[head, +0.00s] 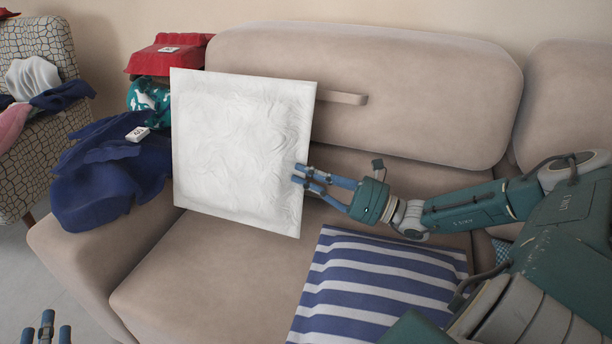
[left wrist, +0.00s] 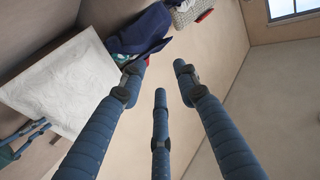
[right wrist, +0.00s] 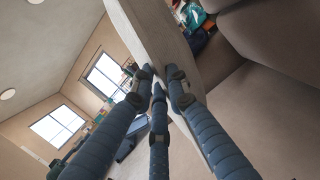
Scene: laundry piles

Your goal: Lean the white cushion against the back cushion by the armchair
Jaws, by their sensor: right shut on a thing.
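The white cushion (head: 240,150) stands nearly upright over the left part of the sofa seat, in front of the back cushion (head: 400,90). Whether it touches the back cushion or the seat I cannot tell. My right gripper (head: 300,176) is shut on its right edge, and the cushion's edge (right wrist: 150,30) runs between the fingers in the right wrist view. My left gripper (head: 47,330) is low at the left, apart from the cushion. Its fingers (left wrist: 160,75) are spread and empty in the left wrist view, with the white cushion (left wrist: 65,85) to their left. The patterned armchair (head: 38,140) is at the far left.
A blue-and-white striped cushion (head: 375,285) lies on the seat below my right arm. Dark blue clothing (head: 105,175) covers the left armrest, with red (head: 165,58) and teal (head: 148,98) cloth behind. Clothes lie on the armchair. Bare seat (head: 215,275) shows in front.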

